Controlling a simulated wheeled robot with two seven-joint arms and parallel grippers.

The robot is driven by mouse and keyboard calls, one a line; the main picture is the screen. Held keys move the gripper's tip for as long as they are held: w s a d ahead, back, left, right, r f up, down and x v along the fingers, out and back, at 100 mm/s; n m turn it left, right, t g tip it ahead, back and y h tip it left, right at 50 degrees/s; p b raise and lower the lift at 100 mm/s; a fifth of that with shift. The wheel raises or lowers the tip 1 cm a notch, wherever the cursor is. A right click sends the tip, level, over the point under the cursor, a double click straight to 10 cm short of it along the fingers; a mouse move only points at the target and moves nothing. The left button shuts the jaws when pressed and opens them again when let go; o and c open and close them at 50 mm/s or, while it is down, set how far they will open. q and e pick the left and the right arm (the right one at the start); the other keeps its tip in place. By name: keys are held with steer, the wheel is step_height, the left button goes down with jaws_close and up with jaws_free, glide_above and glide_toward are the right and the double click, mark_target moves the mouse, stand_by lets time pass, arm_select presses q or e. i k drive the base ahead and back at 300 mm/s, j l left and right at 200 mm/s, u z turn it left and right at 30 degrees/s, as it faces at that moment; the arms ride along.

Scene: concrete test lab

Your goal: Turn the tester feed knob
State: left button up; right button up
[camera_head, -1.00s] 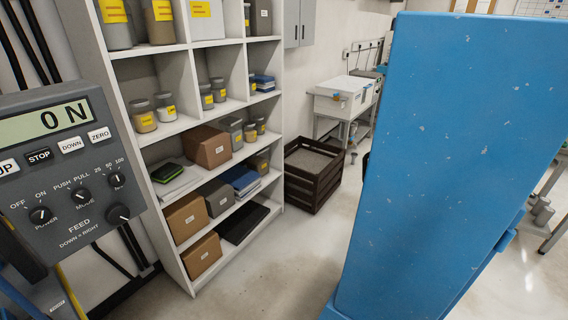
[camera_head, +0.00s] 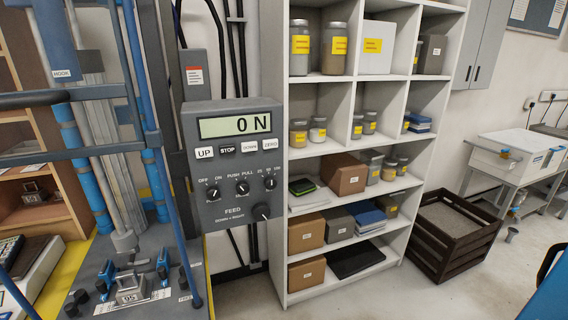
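The tester's grey control panel (camera_head: 235,165) hangs left of the middle in the head view. Its display (camera_head: 235,125) reads "0 N". The feed knob (camera_head: 262,212) is a dark round knob at the panel's lower right, beside the "FEED" and "DOWN = RIGHT" lettering. Above it are the power knob (camera_head: 213,192), the mode knob (camera_head: 242,187), a third small knob (camera_head: 270,183) and the UP, STOP, DOWN and ZERO buttons. Neither of my grippers is in view, and nothing touches the feed knob.
The tester frame (camera_head: 120,120), with blue bars and a fixture (camera_head: 130,288), stands left of the panel. A white shelf unit (camera_head: 345,146) with jars and boxes stands close on the right. A dark crate (camera_head: 455,235) is beyond it. Floor at the lower right is partly clear.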

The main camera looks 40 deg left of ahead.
mark_target(261, 211)
steer(key=u, duration=1.8)
